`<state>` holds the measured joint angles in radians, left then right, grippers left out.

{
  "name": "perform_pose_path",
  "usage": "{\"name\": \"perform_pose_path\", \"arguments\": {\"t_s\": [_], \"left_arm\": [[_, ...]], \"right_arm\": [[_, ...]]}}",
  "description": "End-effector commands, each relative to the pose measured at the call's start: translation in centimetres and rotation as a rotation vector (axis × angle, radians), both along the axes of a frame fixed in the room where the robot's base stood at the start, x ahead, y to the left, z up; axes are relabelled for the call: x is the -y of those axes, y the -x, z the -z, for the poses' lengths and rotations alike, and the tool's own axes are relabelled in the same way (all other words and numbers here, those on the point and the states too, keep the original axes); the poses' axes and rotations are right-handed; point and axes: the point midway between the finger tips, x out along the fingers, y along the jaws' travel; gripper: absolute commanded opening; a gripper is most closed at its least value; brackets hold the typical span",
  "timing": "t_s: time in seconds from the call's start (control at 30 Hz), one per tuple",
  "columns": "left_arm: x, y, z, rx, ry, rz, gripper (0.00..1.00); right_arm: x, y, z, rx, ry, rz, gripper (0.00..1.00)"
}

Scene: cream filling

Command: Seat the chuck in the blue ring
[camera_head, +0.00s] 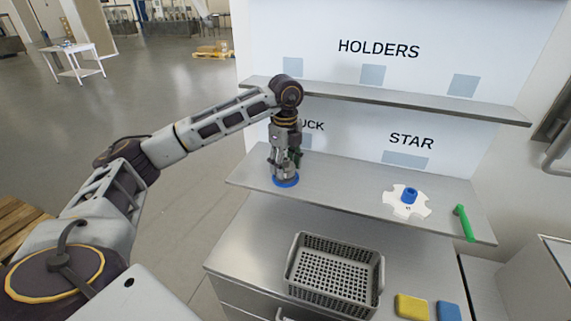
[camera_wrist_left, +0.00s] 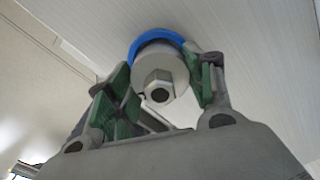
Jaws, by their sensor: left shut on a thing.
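The blue ring (camera_head: 286,181) lies on the middle shelf below the partly hidden CHUCK label. My left gripper (camera_head: 286,163) points down right over it and is shut on the chuck. The chuck (camera_wrist_left: 160,78) shows in the left wrist view as a grey metal cylinder with a hex nut end, between the green finger pads. Behind it the blue ring (camera_wrist_left: 150,38) shows as an arc around the chuck's far end. The chuck's lower end is at the ring, but I cannot tell whether it is fully down inside. My right gripper is not in view.
On the same shelf (camera_head: 345,180), to the right, lie a white star-shaped plate (camera_head: 392,199) with a blue piece on it and a green handled tool (camera_head: 464,222). A grey basket (camera_head: 376,275), a yellow block (camera_head: 411,307) and a blue block (camera_head: 448,311) are on the counter below. The upper shelf (camera_head: 400,98) overhangs.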

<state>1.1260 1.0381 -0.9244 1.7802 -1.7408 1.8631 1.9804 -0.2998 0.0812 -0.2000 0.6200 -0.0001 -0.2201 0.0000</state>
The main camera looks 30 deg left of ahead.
Motion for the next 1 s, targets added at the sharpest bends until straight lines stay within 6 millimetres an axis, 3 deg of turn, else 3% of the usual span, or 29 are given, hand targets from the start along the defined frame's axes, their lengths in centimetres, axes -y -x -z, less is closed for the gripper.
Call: {"name": "perform_pose_path", "arguments": {"t_s": [1.0], "left_arm": [[0.0, -0.04, 0.45, 0.003, 0.001, 0.0, 0.11]], "right_arm": [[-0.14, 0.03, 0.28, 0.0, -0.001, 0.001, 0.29]]}}
